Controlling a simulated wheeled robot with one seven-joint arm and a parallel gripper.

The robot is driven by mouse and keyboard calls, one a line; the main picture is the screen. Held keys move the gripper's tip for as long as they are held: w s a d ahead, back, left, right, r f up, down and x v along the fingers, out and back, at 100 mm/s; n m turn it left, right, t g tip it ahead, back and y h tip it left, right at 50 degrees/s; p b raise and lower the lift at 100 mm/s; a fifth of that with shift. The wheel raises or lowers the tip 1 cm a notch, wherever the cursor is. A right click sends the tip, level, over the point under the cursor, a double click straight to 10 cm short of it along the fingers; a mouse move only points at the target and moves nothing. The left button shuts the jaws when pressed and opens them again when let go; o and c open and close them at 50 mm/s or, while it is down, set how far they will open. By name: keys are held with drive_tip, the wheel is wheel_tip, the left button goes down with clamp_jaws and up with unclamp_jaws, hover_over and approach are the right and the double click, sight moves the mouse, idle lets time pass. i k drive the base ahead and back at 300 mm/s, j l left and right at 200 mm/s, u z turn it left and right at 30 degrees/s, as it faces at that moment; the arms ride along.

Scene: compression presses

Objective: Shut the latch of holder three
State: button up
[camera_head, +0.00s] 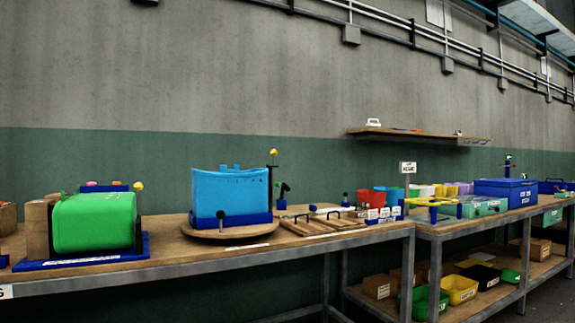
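My gripper is not in view. No label reading three can be made out, so I cannot tell which thing is holder three. A green rounded body (94,222) sits on a blue base (140,246) at the left, with a yellow-knobbed post (138,187) at its right. A light-blue tub (230,191) stands in a dark-blue base on a round wooden board (195,233). Behind it is a post with a yellow knob (273,152), and a small dark lever (284,190) stands to the right. Latch positions are too small to tell.
The workbench (170,268) runs along the wall. Wooden boards with dark handles (317,227), red bins (372,198) and a yellow frame (432,201) stand farther right. A blue box (506,191) is beyond. A wall shelf (420,136) hangs above. Bins (458,288) fill the lower shelf.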

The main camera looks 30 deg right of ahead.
sight(273, 153)
drive_tip(key=l+u, duration=0.15)
drive_tip(key=l, duration=0.9)
drive_tip(key=l+u, duration=0.1)
drive_tip(key=l, duration=1)
drive_tip(key=k+l+u, duration=0.15)
drive_tip(key=l, duration=0.9)
